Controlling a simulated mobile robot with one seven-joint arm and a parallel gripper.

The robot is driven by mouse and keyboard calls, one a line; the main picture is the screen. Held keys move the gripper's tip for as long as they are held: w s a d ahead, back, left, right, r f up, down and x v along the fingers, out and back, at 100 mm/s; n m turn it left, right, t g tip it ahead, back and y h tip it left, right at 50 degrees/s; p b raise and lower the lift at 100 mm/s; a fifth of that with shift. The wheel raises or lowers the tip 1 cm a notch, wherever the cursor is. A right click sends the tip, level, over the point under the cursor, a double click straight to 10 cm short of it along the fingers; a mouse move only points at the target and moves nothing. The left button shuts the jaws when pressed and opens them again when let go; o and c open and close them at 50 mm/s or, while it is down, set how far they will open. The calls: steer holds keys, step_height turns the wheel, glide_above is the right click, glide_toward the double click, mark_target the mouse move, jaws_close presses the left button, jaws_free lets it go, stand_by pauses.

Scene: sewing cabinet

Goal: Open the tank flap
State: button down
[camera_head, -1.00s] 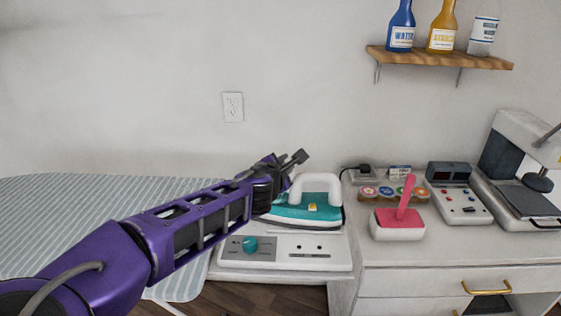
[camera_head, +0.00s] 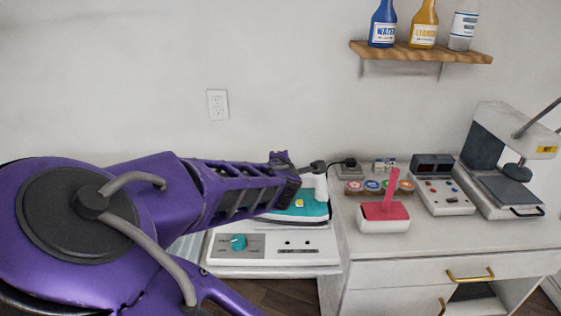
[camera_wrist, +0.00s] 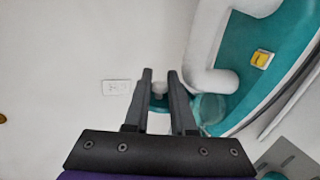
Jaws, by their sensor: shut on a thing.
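The teal and white iron (camera_head: 310,212) sits on a white base unit with a teal dial, partly hidden behind my arm in the head view. In the wrist view the iron's teal body (camera_wrist: 237,82) and white handle (camera_wrist: 203,45) fill the right side. My gripper (camera_wrist: 160,73) is at the iron's end, its two dark fingers close together. A small pale piece (camera_wrist: 158,90) shows between the fingers, and they are shut on it. It appears to be the tank flap, but its hinge and how far it stands open cannot be made out. A translucent round part (camera_wrist: 208,108) lies beside the right finger.
The iron's base unit (camera_head: 272,246) stands left of a white cabinet (camera_head: 400,285). On the cabinet are a pink-handled tool (camera_head: 388,210), coloured spools and a control box (camera_head: 441,190). A shelf with bottles (camera_head: 420,53) hangs above.

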steer(key=c, duration=0.8)
jaws_free()
steer(key=shift+f, duration=0.1)
